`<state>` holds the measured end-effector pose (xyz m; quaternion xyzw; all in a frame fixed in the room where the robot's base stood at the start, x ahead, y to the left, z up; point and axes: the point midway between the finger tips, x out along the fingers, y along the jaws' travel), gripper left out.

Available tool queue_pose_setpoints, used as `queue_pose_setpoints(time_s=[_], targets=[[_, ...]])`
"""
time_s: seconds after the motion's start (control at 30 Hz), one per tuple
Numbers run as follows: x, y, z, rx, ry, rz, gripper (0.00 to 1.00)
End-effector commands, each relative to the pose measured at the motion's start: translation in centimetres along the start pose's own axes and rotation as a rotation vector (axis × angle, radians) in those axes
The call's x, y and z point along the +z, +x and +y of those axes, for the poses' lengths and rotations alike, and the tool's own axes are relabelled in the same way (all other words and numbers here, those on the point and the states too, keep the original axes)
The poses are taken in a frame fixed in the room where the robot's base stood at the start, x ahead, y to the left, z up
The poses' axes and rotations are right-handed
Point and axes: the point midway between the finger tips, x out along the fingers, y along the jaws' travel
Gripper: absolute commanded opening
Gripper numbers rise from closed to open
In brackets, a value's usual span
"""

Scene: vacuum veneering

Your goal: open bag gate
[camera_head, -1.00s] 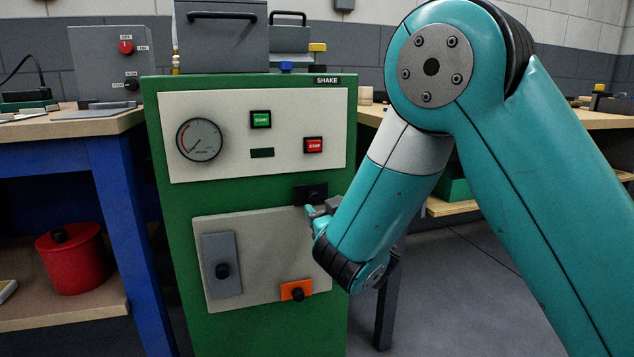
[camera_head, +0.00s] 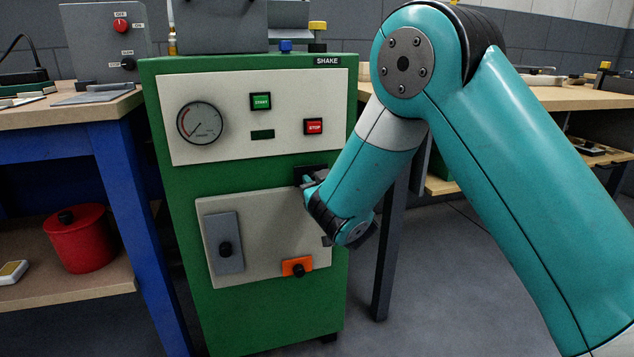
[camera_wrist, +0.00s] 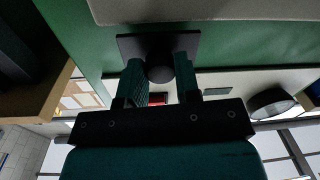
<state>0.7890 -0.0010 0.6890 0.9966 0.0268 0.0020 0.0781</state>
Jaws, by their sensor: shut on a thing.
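A green machine (camera_head: 175,290) has a pale lower panel carrying a grey slide plate (camera_head: 224,235) and an orange plate (camera_head: 297,266), each with a black knob. A black plate (camera_head: 318,171) sits above that panel's upper right corner. No readable label shows which part is the bag gate. My gripper (camera_head: 306,184) is at the black plate, partly hidden by my wrist in the head view. In the wrist view, my gripper's fingers (camera_wrist: 160,80) stand on both sides of the round black knob (camera_wrist: 160,70) of the black plate (camera_wrist: 128,45), shut on it.
A gauge (camera_head: 199,123), a green START button (camera_head: 261,101) and a red STOP button (camera_head: 313,126) are on the upper panel. A blue-legged bench (camera_head: 125,190) stands close on the left, with a red pot (camera_head: 80,238) below. Open floor (camera_head: 450,290) lies to the right.

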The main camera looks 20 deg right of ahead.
Motion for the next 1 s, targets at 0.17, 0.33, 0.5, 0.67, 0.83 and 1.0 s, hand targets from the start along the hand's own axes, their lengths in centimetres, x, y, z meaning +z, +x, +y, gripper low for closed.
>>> queue_pose_setpoints(time_s=[0.17,0.33,0.5,0.67,0.83,1.0], targets=[[0.1,-0.1,0.7,0.003,0.001,0.000,0.00],[0.1,-0.1,0.7,0.000,-0.001,0.000,0.00],[0.1,-0.1,0.7,0.000,-0.001,0.000,0.53],[0.1,-0.1,0.7,0.000,-0.001,0.000,0.56],[0.1,-0.2,0.6,-0.001,0.000,0.000,0.56],[0.5,-2.1,0.4,-0.003,0.000,-0.001,0.56]])
